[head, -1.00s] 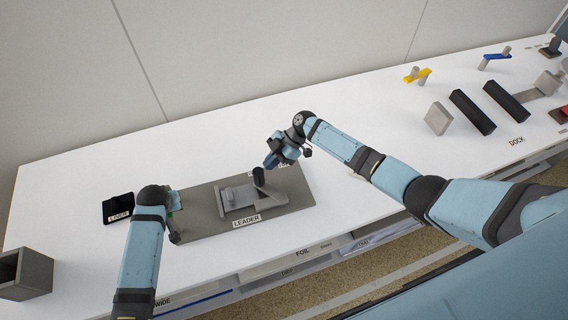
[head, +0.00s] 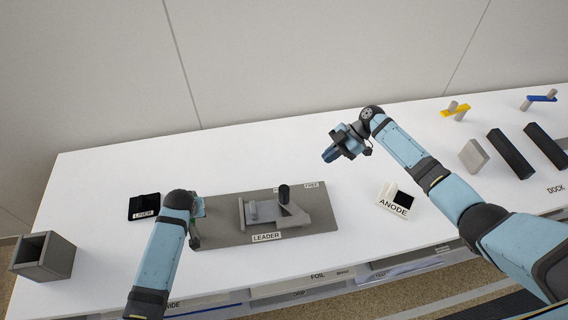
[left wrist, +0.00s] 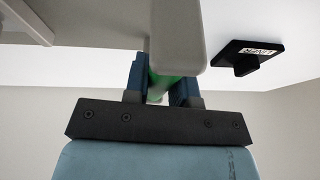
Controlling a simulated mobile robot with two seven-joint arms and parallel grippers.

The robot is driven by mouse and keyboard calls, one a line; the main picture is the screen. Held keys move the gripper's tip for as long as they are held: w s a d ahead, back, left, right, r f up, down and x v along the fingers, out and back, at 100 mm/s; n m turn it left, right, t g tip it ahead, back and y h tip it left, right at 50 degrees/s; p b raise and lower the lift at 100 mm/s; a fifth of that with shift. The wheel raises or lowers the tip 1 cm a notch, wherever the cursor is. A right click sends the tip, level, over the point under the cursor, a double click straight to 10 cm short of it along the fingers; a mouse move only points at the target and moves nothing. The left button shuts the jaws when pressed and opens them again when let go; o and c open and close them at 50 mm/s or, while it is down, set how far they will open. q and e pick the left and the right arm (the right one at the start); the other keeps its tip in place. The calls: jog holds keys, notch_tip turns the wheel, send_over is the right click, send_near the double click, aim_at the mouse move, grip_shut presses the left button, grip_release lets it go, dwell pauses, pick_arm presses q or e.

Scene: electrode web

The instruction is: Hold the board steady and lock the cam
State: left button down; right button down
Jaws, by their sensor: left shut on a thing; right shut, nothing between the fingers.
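The grey board (head: 225,237) lies flat on the white table, labelled LEADER at its front edge. On it is a grey fixture (head: 247,212) with an upright dark knob (head: 284,195), apparently the cam's, at its right part. A FREE label (head: 312,185) is behind the knob; the label beside it is partly hidden. My left gripper (head: 196,228) is at the board's left end. In the left wrist view it is shut on a green grip (left wrist: 158,84) beside a grey bar. My right gripper (head: 331,155) is shut and empty, raised behind and right of the board, apart from the knob.
A black LINER block (head: 144,206) lies left of the board. A white ANODE holder (head: 393,203) stands to the right. An open grey box (head: 45,256) is at the left front. Black bars (head: 510,154) and yellow and blue pieces (head: 455,111) are at the far right.

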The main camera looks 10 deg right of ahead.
pick_arm(q)
jog(key=shift+s+f, duration=0.2)
jog(key=shift+f, duration=0.1)
jog(key=c, duration=1.3)
grip_release()
jog(key=shift+w+r, duration=0.1)
jog(key=shift+r, duration=0.05)
jog(key=o, duration=0.4)
jog(key=shift+w, duration=0.2)
jog(key=shift+o, duration=0.2)
jog(key=shift+s, duration=0.1)
jog(key=v, duration=1.2)
